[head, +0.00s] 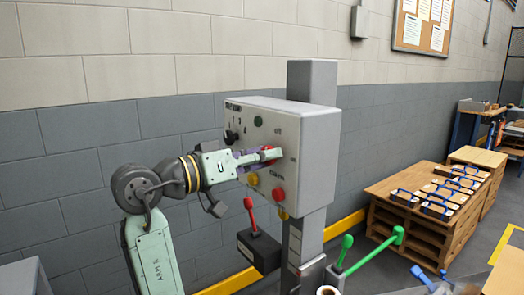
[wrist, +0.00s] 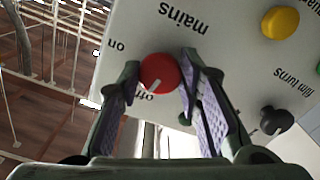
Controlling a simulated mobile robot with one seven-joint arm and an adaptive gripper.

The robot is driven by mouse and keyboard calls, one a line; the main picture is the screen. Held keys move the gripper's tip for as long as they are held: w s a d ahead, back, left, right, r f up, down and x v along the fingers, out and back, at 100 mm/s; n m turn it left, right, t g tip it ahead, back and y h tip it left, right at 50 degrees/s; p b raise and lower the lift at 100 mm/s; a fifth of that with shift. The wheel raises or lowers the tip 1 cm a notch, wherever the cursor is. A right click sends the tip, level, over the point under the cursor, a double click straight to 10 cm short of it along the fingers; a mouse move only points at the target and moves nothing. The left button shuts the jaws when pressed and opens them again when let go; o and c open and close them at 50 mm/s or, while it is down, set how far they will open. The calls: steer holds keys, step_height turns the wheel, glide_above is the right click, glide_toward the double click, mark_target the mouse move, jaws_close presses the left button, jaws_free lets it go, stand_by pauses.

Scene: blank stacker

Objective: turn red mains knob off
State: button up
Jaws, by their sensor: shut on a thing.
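The red mains knob (wrist: 160,70) is on the light grey panel (wrist: 225,50), under the printed word "mains". Its white pointer mark points to the "off" lettering; "on" is printed to its left in the wrist view. My gripper (wrist: 161,77) has one purple-padded finger on each side of the knob and is shut on it. In the head view my gripper (head: 268,155) reaches the panel face from the left, and the knob (head: 267,148) is mostly hidden behind the fingers.
The control box (head: 318,160) also carries a black knob (head: 231,137), a green button (head: 258,121), a yellow button (head: 253,179) and a red button (head: 278,194). Levers with red (head: 249,203) and green (head: 347,241) handles stand below. Wooden pallets (head: 420,210) are at right.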

steer(key=shift+n+p, duration=0.4)
steer(key=shift+n, duration=0.5)
steer(key=o, duration=1.2)
steer(key=v, duration=1.2)
